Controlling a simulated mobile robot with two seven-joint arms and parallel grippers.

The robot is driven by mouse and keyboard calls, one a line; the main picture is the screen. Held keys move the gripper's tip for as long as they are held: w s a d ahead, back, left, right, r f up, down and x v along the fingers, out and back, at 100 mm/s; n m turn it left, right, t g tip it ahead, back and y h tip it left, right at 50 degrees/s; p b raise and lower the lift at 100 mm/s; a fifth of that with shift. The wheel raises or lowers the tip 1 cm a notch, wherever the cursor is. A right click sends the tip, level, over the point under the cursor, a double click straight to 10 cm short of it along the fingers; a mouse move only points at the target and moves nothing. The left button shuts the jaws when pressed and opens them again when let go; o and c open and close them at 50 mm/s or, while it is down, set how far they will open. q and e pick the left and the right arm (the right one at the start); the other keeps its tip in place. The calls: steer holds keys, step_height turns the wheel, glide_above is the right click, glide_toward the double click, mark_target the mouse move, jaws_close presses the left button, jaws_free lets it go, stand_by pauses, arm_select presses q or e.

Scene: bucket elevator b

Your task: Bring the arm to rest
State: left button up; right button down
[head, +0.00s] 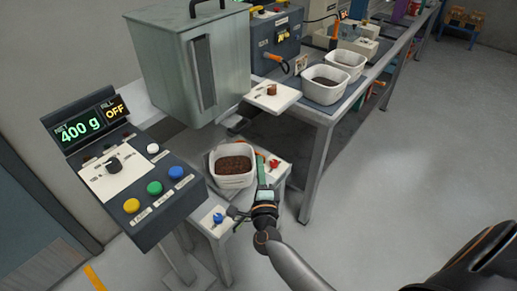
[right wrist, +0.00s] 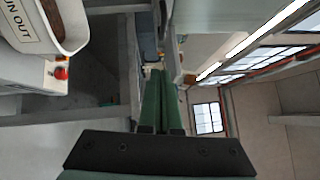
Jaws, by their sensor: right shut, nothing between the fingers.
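My right gripper (head: 262,174) is beside the right side of a white tub (head: 233,179) of dark brown material in the head view; I cannot tell there whether they touch. In the right wrist view the green fingers (right wrist: 161,80) are together with nothing between them. In that view the tub (right wrist: 72,40), labelled "RUN OUT", is at the upper left, apart from the fingers. My left gripper is not in view.
A control panel (head: 122,193) with coloured buttons and a display reading 400 g and FILL OFF stands left. A grey metal housing (head: 185,65) is above the tub. A bench (head: 322,113) with more tubs (head: 325,83) runs back right. Open floor (head: 400,150) lies right.

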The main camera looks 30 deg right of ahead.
steer(key=shift+v, duration=1)
steer(key=shift+a, duration=0.1)
steer(key=s+a+f+n+g+y, duration=0.3)
steer(key=s+f+n, duration=0.1)
steer(key=s+n, duration=0.3)
steer(key=s+a+f+n+g+y+p, duration=0.1)
steer(key=s+a+f+n+g+y, duration=0.1)
steer(key=s+f+n, duration=0.3)
steer(key=s+a+f+n+g+y+p, duration=0.1)
steer(key=s+a+f+n+g+y, duration=0.2)
steer(key=s+n, duration=0.7)
steer(key=a+f+n+y, duration=0.1)
steer(key=f+n+y, duration=0.1)
steer(key=n, duration=0.2)
steer(key=shift+s+a+g, duration=0.2)
steer(key=shift+g, duration=0.1)
